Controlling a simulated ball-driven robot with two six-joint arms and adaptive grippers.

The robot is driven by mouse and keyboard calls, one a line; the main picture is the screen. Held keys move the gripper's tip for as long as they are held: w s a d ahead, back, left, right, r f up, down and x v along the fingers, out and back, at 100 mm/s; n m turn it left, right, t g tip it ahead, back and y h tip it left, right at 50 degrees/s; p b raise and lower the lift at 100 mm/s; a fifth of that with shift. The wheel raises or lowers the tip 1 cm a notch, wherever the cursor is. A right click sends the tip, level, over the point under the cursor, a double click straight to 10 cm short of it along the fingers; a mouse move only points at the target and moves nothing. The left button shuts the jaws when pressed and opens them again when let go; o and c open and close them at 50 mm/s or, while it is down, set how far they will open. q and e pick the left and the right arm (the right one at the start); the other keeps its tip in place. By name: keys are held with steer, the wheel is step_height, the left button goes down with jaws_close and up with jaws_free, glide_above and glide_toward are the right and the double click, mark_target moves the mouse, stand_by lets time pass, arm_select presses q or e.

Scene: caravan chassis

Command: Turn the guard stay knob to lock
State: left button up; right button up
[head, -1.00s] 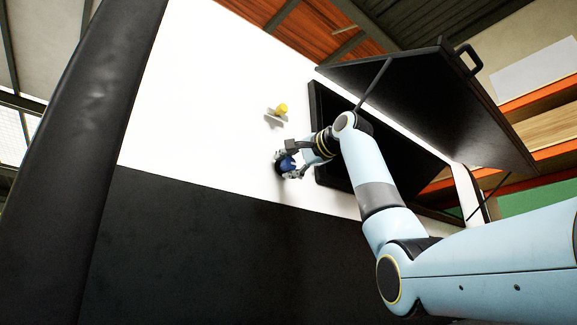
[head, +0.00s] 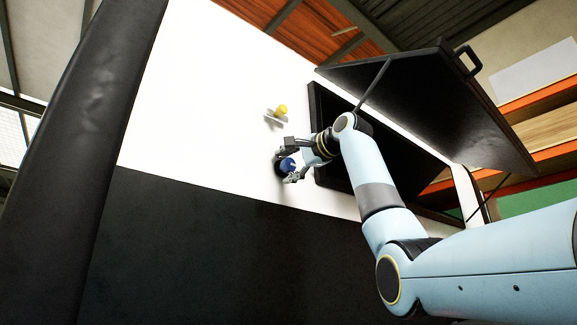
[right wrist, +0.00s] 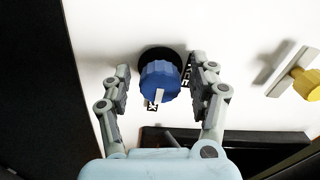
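A blue ribbed knob (head: 287,165) sits on a white panel. In the right wrist view the blue knob (right wrist: 160,82) stands on a black round base, with a white mark on its near side pointing down the picture. Small black-and-white labels (right wrist: 152,105) lie beside it, partly hidden. My right gripper (head: 287,162) is open around the knob. In the right wrist view its fingers (right wrist: 162,88) stand to the left and right of the knob, with a visible gap on both sides. My left gripper is not in view.
A yellow knob (head: 281,109) on a pale bar is on the same white panel (head: 205,90), near my right gripper. A black hatch lid (head: 430,95) with a handle is propped open by a strut above a dark opening (head: 330,105). A black panel (head: 200,250) lies below.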

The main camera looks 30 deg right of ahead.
steer(key=shift+s, duration=0.1)
steer(key=s, duration=1.1)
steer(key=shift+s+d, duration=0.4)
steer(key=shift+d, duration=0.05)
